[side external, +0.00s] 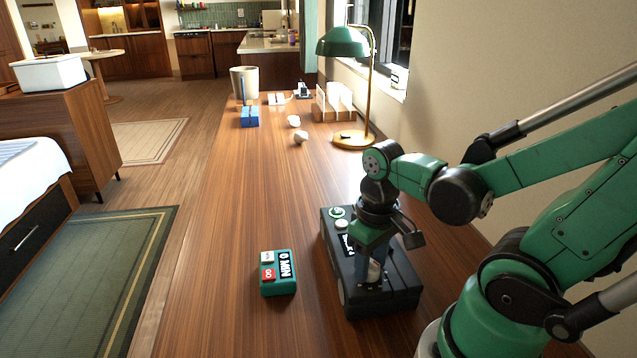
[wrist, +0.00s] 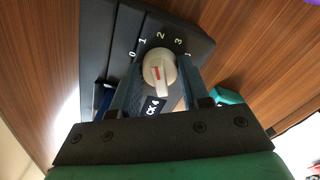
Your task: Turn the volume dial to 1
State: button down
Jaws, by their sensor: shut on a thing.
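The dial (wrist: 160,68) is a pale round knob with a red mark on its face, set on a dark box (wrist: 105,35). Numbers 0, 1, 2 and 3 curve around its far side, with another partly hidden by a finger. I cannot tell clearly which number the red mark lines up with. My gripper (wrist: 160,80) has its two blue fingers shut on the dial, one on each side. In the side view, my gripper (side external: 372,262) points down over the near part of the dark box (side external: 395,295), and the pale dial (side external: 374,271) shows between the fingers.
Further back are a green lamp (side external: 345,42), a blue block (side external: 249,117), a wooden rack (side external: 335,103) and a bin (side external: 244,84). The table's middle is clear.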

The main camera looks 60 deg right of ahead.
jog(key=shift+n, duration=2.2)
jog(key=shift+c, duration=2.1)
grip_release()
jog(key=shift+r, duration=2.8)
jog(key=shift+w, duration=0.1)
